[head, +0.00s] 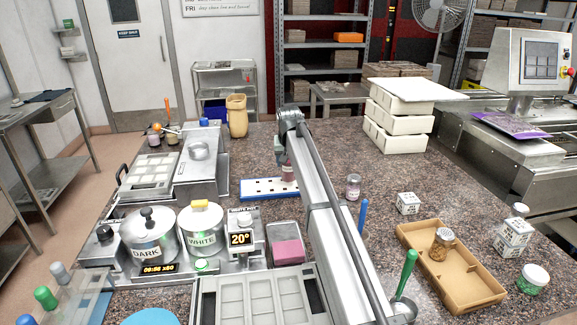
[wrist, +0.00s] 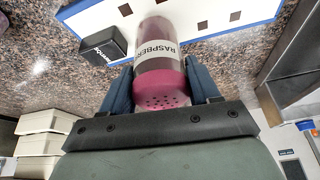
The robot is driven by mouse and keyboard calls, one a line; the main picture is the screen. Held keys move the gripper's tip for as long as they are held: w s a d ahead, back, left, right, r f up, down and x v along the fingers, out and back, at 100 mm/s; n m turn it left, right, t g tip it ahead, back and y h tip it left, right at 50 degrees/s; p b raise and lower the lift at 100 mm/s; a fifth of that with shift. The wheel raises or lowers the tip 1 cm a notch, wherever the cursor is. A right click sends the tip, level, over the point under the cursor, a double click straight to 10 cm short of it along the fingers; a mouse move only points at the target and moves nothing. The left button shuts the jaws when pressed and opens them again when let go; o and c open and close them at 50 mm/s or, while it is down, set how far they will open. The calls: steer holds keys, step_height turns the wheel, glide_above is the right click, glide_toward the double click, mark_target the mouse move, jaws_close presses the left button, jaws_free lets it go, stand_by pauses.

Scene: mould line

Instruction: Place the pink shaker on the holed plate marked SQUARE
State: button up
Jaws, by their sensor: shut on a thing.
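The pink shaker (wrist: 158,70) has a clear body, a pink holed lid and a white label starting "RASPBE". My gripper (wrist: 161,88) is shut on it, with a blue finger on each side of the lid end. In the head view the shaker (head: 288,173) shows partly behind my arm, at the right part of a holed plate. This white plate (head: 262,193) has a blue rim and dark holes. The holes look square in the wrist view, where the plate (wrist: 192,14) lies beyond the shaker. I cannot tell whether the shaker touches it. My gripper (head: 287,155) is mostly hidden there.
A black block (wrist: 97,48) with unclear lettering stands beside the plate. Another shaker (head: 353,188) stands right of my arm. A brown tray (head: 470,285) holds a jar at the right. Steel pots (head: 150,240) stand at the left. White boxes (head: 395,125) are stacked behind.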

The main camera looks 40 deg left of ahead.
steer(key=shift+f, duration=0.95)
steer(key=shift+f, duration=0.1)
steer(key=o, duration=1.1)
steer(key=shift+o, duration=0.2)
steer(key=v, duration=1.2)
steer(key=shift+w, duration=0.1)
